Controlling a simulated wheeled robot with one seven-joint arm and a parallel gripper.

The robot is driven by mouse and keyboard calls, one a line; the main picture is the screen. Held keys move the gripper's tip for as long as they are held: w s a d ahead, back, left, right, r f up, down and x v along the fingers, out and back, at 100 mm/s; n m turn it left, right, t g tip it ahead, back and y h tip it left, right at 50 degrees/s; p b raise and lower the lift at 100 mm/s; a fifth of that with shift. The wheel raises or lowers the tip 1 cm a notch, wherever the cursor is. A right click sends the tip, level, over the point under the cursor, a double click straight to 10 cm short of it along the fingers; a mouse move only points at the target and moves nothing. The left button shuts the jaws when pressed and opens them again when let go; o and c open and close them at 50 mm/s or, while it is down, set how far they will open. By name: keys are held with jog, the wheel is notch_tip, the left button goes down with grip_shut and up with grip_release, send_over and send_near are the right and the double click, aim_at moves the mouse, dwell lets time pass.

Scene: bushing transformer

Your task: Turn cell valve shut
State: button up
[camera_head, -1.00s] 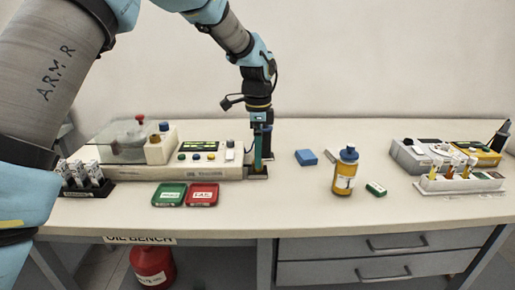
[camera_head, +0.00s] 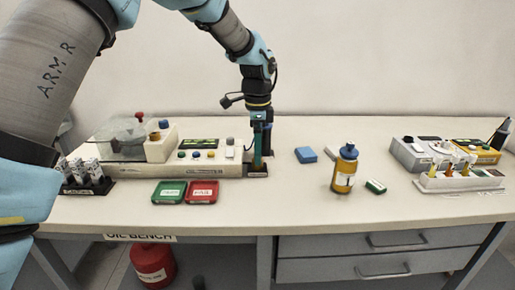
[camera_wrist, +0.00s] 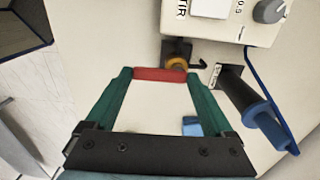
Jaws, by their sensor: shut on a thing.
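My gripper (camera_head: 257,168) points down at the right end of the white tester (camera_head: 205,165) on the bench. In the wrist view its two green fingers (camera_wrist: 160,78) stand apart with a red bar, likely the cell valve's handle (camera_wrist: 160,74), spanning between their tips. The fingers are shut on this bar. A brass-coloured round fitting (camera_wrist: 176,63) sits just beyond the bar, close to the tester's edge. In the head view the fingers hide most of the valve, so its turn angle cannot be told there.
A blue-ended dark part (camera_wrist: 262,118) stands right of my fingers. A red tray (camera_head: 202,192) and green tray (camera_head: 169,192) lie in front of the tester. A blue block (camera_head: 306,155) and amber bottle (camera_head: 344,170) stand to the right. Bench between is clear.

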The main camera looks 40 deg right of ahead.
jog(key=shift+n, duration=0.3)
jog(key=n, duration=0.3)
jog(key=shift+s+d+n, duration=0.2)
jog(key=shift+d+n, duration=0.1)
jog(key=shift+d, duration=0.1)
jog(key=n, duration=0.2)
jog(key=d+n, duration=0.1)
jog(key=n, duration=0.1)
jog(key=shift+n+p, duration=0.3)
jog(key=n, duration=0.2)
jog(key=d+n, duration=0.1)
jog(key=n, duration=0.1)
jog(key=shift+w+n, duration=0.1)
jog(key=shift+n, duration=0.2)
jog(key=shift+w+d+n+p, duration=0.15)
jog(key=shift+d+n+p, duration=0.05)
jog(key=shift+n, duration=0.9)
jog(key=shift+w+d+n+p, duration=0.15)
jog(key=shift+n+p, duration=0.05)
jog(key=shift+n, duration=0.9)
jog(key=o, duration=1.1)
